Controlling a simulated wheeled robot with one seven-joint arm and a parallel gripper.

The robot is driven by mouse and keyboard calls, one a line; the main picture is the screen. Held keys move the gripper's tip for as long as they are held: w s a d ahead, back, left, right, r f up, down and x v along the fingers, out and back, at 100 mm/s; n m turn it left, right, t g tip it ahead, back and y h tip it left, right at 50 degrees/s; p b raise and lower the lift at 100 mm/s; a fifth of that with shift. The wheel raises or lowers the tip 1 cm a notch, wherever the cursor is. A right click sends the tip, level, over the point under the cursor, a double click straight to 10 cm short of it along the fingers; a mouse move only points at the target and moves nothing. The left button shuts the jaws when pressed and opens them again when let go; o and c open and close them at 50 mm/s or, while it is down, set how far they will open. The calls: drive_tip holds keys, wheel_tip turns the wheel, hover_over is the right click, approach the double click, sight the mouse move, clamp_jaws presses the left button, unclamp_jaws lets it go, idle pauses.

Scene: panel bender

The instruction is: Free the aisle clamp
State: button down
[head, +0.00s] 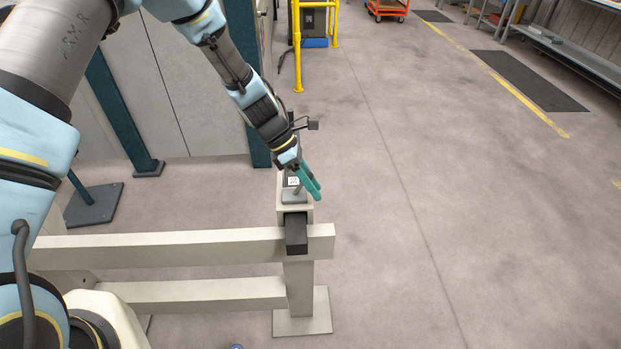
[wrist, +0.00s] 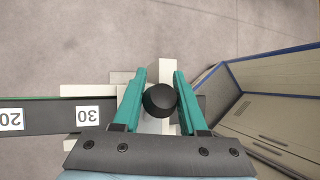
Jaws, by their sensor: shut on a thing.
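My gripper (head: 310,183) has teal fingers and reaches down to the clamp (head: 291,196), a grey piece at the end of the cream rail frame. In the wrist view my gripper (wrist: 160,98) is shut on a round black knob (wrist: 160,101), with one finger at each side of it. The knob looks like the top of the clamp's handle. The fingers and arm hide much of the clamp in the head view. A dark bar (head: 296,236) sits on the frame just in front of the clamp.
The cream frame (head: 180,249) has two horizontal beams and a post on a floor plate (head: 318,318). A dark scale strip (wrist: 50,116) with labels 20 and 30 lies left of my fingers. Open floor (head: 450,200) lies right of the frame.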

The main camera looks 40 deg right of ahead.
drive_tip(key=shift+f, duration=0.1)
idle(0.5)
drive_tip(key=shift+c, duration=2.4)
unclamp_jaws()
drive_tip(key=b+v, duration=0.2)
drive_tip(key=v, duration=0.8)
drive_tip(key=shift+r+b, duration=0.35)
drive_tip(key=shift+r, duration=0.05)
drive_tip(key=shift+w, duration=0.1)
